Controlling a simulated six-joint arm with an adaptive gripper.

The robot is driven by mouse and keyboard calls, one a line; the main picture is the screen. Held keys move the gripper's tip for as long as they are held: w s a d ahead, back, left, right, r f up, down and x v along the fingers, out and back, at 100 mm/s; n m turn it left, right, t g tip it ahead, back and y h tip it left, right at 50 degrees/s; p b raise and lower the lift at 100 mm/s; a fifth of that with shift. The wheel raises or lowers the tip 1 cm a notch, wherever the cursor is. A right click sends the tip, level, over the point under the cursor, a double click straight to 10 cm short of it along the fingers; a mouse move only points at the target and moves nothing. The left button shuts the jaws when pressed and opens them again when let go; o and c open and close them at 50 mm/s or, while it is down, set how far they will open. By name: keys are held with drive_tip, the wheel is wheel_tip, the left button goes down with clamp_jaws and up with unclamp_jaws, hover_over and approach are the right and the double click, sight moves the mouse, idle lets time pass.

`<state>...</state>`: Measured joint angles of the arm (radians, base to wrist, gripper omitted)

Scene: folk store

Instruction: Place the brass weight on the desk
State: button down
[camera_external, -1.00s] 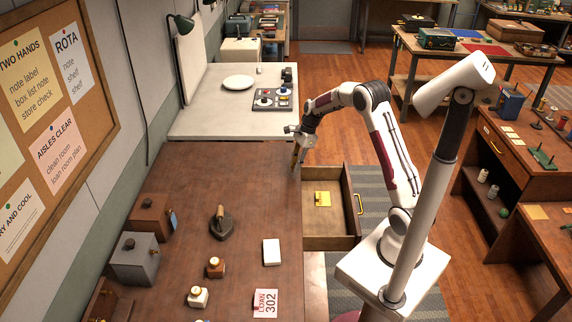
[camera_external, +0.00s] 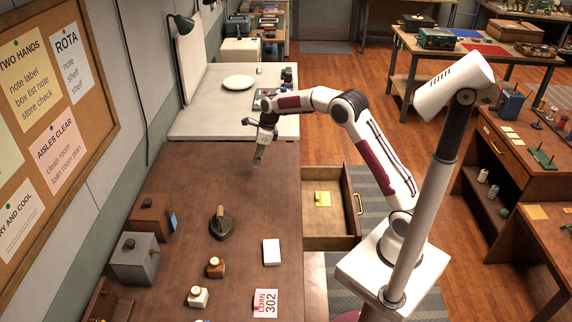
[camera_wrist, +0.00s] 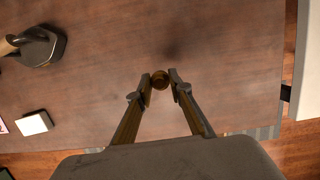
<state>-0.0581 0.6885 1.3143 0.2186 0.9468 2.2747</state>
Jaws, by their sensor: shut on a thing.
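My gripper (camera_external: 259,158) is above the far part of the brown wooden desk (camera_external: 190,180). In the wrist view my gripper (camera_wrist: 160,78) points down at the desk top, its two fingers closed on a small round brass weight (camera_wrist: 160,80). The weight's round top shows between the fingertips. A soft shadow lies on the desk just beyond it, so it seems to be held above the surface. In the external view the weight is too small or hidden to make out at the fingertips.
A dark flat iron (camera_external: 221,223) and a white block (camera_external: 271,252) stand on the desk. An open drawer (camera_external: 330,240) at its right side holds a yellow item (camera_external: 322,198). A grey box (camera_external: 135,260) is at the left. The desk under my gripper is clear.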

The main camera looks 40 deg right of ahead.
sight(254, 180)
drive_tip(key=shift+w+a+r, duration=0.25)
drive_tip(key=shift+a, duration=0.3)
drive_tip(key=shift+f, duration=1.3)
drive_tip(key=shift+f, duration=2.7)
drive_tip(key=c, duration=1.8)
unclamp_jaws()
drive_tip(key=shift+f, duration=0.15)
